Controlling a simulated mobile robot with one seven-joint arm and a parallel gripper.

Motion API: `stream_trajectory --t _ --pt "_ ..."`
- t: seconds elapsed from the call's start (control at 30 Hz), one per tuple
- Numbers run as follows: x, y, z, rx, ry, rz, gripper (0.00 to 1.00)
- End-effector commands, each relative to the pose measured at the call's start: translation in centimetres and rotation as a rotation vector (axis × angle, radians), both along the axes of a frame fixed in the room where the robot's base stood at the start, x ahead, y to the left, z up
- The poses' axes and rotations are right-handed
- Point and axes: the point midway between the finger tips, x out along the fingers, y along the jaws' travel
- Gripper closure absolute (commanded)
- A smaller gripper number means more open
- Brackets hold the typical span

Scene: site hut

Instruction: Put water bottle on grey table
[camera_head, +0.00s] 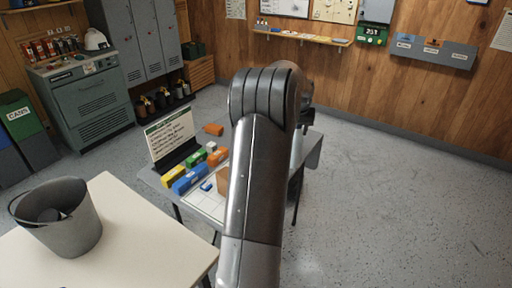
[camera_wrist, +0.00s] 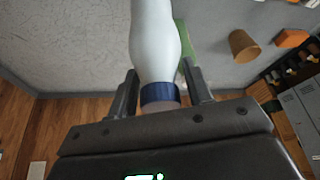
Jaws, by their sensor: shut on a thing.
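The water bottle (camera_wrist: 155,45) is pale white with a dark blue band (camera_wrist: 160,93) near my gripper. In the wrist view it stands between the two fingers of my gripper (camera_wrist: 159,70), which are shut on it near the band. Its far end runs out of the picture. In the head view my arm hides the bottle and the fingers. The grey table (camera_head: 314,150) stands in the middle of the head view, partly hidden behind my arm. I cannot tell whether the bottle touches it.
Blue, yellow, green and orange blocks (camera_head: 190,179) and a lettered sign (camera_head: 170,133) crowd the table's left side. A brown cylinder (camera_wrist: 243,46) and an orange block (camera_wrist: 291,38) show in the wrist view. A cream table (camera_head: 130,235) with a grey bucket (camera_head: 62,222) is at lower left. Floor at right is clear.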

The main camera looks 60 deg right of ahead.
Motion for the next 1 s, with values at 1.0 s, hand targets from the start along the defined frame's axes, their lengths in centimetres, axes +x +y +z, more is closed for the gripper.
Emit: stream_trajectory --t 1.0 --pt "9.9 -0.2 -9.7 -0.001 -0.002 0.000 1.00"
